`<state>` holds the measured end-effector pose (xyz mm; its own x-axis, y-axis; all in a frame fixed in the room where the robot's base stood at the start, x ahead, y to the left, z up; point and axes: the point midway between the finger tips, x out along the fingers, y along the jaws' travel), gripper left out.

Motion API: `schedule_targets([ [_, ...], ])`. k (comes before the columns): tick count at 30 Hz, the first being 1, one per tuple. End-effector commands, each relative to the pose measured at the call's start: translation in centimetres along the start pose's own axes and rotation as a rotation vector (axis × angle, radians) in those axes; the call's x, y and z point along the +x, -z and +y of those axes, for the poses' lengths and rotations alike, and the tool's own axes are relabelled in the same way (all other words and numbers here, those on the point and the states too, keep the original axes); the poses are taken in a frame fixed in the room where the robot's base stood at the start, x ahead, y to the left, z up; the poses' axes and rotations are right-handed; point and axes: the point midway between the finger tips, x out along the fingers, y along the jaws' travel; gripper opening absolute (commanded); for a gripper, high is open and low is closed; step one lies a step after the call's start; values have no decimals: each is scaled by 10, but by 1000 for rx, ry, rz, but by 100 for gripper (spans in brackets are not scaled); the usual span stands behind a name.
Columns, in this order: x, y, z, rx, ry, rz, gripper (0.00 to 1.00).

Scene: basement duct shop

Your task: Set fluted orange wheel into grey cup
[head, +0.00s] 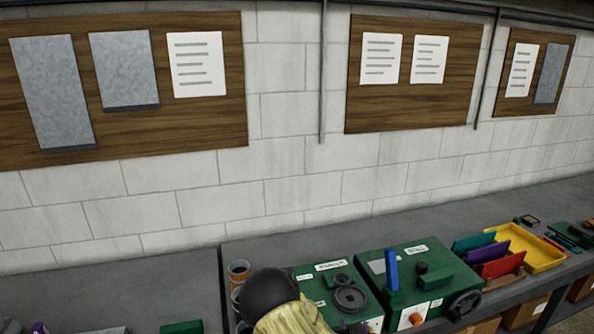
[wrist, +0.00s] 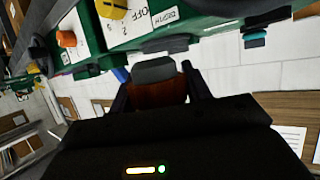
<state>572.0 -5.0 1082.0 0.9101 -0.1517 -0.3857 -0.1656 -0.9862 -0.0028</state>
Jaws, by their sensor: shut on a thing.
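In the wrist view my gripper (wrist: 160,88) is shut on a dark orange-brown piece (wrist: 160,95) with a grey top, which I take to be the fluted orange wheel. It is in shadow, so its flutes are hard to make out. It is held up between the two black fingers. In the head view my gripper and the wheel do not show. I cannot tell which one is the grey cup.
Two green boxes stand on the bench: one with a black handwheel (head: 350,299), one with a blue lever (head: 391,270) and orange knob (head: 416,319). A yellow tray (head: 541,256) with coloured dividers is at right. The bench at left (head: 130,290) is mostly clear.

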Motion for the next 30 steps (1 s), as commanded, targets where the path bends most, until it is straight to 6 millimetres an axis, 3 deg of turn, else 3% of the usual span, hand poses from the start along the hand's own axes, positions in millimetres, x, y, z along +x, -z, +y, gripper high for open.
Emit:
schedule_targets([
  [3, -2, -25, 7, -22, 51, -4, 23],
  [11, -16, -63, -1, -65, 158, 1, 23],
  [30, 22, -147, 1, -65, 151, 4, 23],
])
